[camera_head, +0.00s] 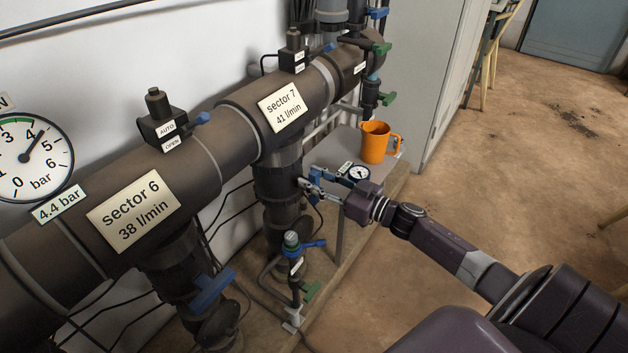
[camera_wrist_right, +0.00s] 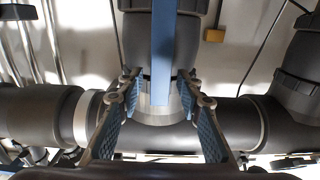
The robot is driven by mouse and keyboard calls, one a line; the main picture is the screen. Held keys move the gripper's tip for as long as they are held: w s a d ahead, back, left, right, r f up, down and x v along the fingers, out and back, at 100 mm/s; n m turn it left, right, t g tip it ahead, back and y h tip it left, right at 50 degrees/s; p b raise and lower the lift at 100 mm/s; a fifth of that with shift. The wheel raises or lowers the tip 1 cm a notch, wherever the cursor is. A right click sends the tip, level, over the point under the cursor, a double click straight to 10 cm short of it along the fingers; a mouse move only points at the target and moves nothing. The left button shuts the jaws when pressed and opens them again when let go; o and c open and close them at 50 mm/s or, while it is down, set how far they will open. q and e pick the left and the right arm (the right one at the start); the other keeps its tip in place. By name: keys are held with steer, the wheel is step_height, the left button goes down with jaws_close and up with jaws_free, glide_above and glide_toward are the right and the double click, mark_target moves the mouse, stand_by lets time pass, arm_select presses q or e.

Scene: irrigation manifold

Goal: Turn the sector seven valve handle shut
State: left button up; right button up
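The sector seven pipe section carries a label (camera_head: 281,107) reading "sector 7, 41 l/min". Below it, the blue valve handle (camera_head: 316,176) on the sector seven drop pipe (camera_head: 279,185) is partly covered by my right gripper (camera_head: 310,188). In the right wrist view, the blue handle (camera_wrist_right: 163,50) runs straight down from the top edge as a flat bar, its end between the fingertips. My right gripper (camera_wrist_right: 159,80) is open, one finger on each side of the bar with gaps visible. My left gripper is not in view.
The sector six valve has its own blue handle (camera_head: 211,288) at lower left. A small valve (camera_head: 292,245) with blue and green handles stands below the right gripper. An orange mug (camera_head: 375,142) and a small gauge (camera_head: 359,174) are close behind it.

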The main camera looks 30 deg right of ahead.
jaws_close()
stand_by(0.3)
